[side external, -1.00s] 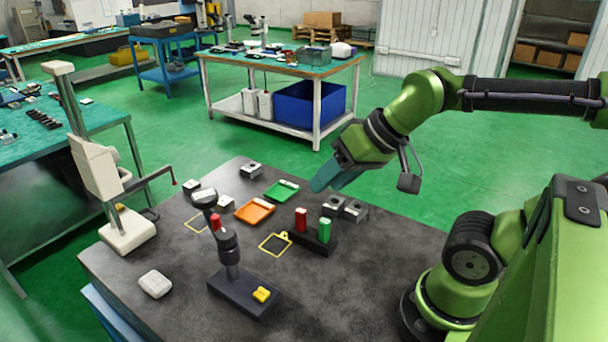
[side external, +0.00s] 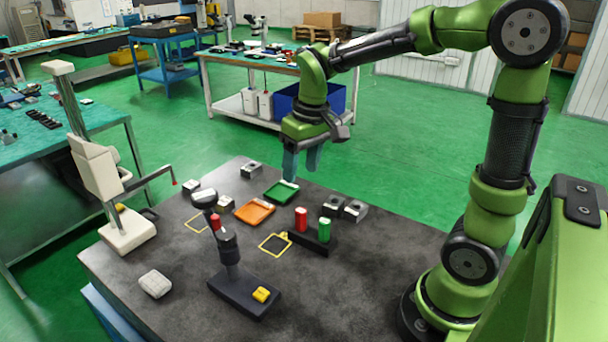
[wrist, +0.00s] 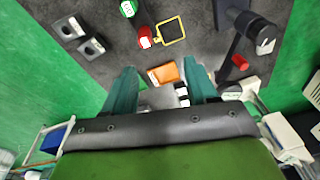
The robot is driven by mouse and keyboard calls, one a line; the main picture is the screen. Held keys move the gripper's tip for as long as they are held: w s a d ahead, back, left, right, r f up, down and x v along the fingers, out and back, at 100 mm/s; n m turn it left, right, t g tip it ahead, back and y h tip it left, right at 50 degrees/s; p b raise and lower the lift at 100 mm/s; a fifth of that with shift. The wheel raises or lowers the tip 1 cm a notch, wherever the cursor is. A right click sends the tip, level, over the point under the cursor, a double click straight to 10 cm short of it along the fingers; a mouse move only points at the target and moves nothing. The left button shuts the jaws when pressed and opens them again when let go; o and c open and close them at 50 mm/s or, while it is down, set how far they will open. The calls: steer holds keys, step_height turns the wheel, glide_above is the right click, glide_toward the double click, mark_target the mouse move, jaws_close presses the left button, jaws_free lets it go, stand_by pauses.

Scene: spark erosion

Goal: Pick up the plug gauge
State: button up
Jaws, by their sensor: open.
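I cannot tell for certain which thing is the plug gauge. A red cylinder (side external: 301,219) and a green cylinder (side external: 324,229) stand upright in a black holder (side external: 312,243) on the dark table. In the wrist view the red cylinder (wrist: 145,38) and green cylinder (wrist: 128,8) show near the top. Another red cylindrical piece (side external: 215,222) shows by the black stand (side external: 230,262). My gripper (side external: 301,167) is open and empty, pointing down above the table's far side, near the green tray (side external: 281,193). Its fingers also show in the wrist view (wrist: 160,66).
An orange tray (side external: 254,211) and a yellow-outlined square (side external: 275,245) lie mid-table. Metal blocks (side external: 352,211) sit behind the holder. A tall white stand (side external: 126,230) rises at left. The table's front right is clear.

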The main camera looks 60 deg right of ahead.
steer(key=w+d+n+g, duration=0.2)
steer(key=w, duration=0.1)
glide_toward(301, 210)
steer(key=f, duration=0.6)
steer(key=shift+a+f, duration=0.3)
steer(key=shift+f, duration=0.1)
steer(key=shift+s+d+f, duration=0.1)
steer(key=shift+f, duration=1.2)
steer(key=shift+s+f, duration=0.1)
steer(key=shift+f, duration=1.25)
jaws_close()
